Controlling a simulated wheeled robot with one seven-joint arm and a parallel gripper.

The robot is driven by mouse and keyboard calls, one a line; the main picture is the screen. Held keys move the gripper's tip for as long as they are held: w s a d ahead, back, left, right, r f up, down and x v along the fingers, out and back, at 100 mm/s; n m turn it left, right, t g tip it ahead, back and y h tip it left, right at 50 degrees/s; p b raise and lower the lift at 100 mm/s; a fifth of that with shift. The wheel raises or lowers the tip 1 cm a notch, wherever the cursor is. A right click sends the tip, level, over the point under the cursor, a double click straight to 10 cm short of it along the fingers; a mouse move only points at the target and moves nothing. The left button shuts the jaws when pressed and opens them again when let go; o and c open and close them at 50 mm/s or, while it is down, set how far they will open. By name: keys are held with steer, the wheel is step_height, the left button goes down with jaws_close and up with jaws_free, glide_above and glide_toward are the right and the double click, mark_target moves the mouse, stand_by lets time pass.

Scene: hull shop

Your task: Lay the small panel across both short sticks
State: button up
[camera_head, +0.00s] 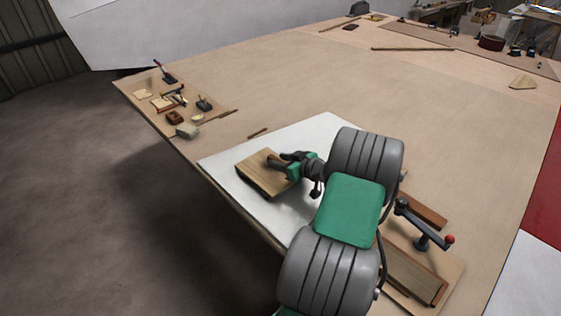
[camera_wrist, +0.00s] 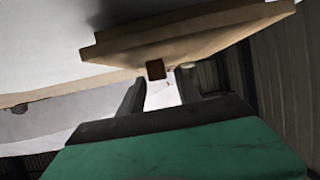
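The small panel (camera_head: 262,172), a pale wooden board with a darker side, is over the white sheet (camera_head: 226,165); I cannot tell if it is lifted. It fills the top of the wrist view (camera_wrist: 200,35). My gripper (camera_head: 283,164) is at the panel's right side. In the wrist view its two dark fingers (camera_wrist: 160,85) are apart. A small brown square end (camera_wrist: 155,69) shows between them at the panel's edge, with gaps on both sides. A short brown stick (camera_head: 257,133) lies beyond the sheet. I cannot make out a second short stick; my arm hides part of the sheet.
Small tools and blocks (camera_head: 175,117) lie at the table's left corner. Brown boards (camera_head: 412,272) and a red-knobbed clamp-like tool (camera_head: 425,228) are right of my arm. A long stick (camera_head: 412,49) lies far back. The table's middle (camera_head: 330,75) is clear.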

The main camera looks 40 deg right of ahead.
steer(key=shift+r, duration=0.1)
steer(key=shift+r+p, duration=0.35)
steer(key=shift+p, duration=0.2)
steer(key=b+v, duration=0.1)
steer(key=v, duration=1)
steer(key=w+a+f+n+g+y, duration=0.15)
steer(key=a+g, duration=0.25)
steer(key=a, duration=0.8)
steer(key=w+a+g+y, duration=0.1)
steer(key=w+a+g, duration=0.2)
steer(key=a, duration=0.8)
steer(key=s+a+r+m+g+h, duration=0.2)
steer(key=s+a+g+h, duration=0.15)
steer(key=s+a, duration=0.95)
steer(key=shift+y, duration=0.3)
step_height(320, 180, up, 5)
steer(key=p, duration=0.4)
steer(key=shift+w+a+r, duration=0.15)
steer(key=shift+w+a, duration=0.05)
